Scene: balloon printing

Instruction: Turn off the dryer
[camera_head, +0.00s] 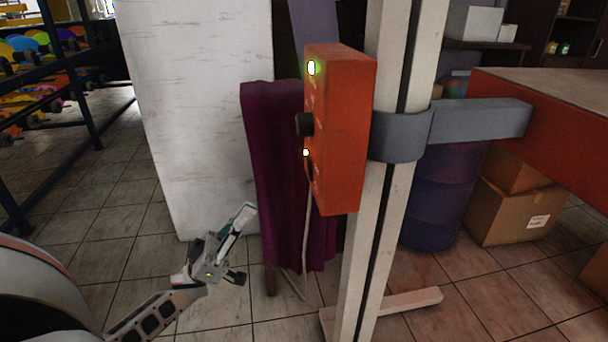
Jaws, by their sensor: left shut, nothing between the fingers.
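An orange-red control box (345,140) is fixed to a pale upright post near the middle of the view. Lettering on this face is too oblique to read. My left gripper (243,222) is shut and empty. It appears low and to the left of the box, apart from it in the picture, pointing up and right. My right gripper is not in view.
The pale post (359,284) and its grey bracket (481,120) stand right of the box. A purple cloth (277,190) hangs behind it, beside a white block (195,110). A blue barrel (436,205) and cardboard boxes (512,216) are at right.

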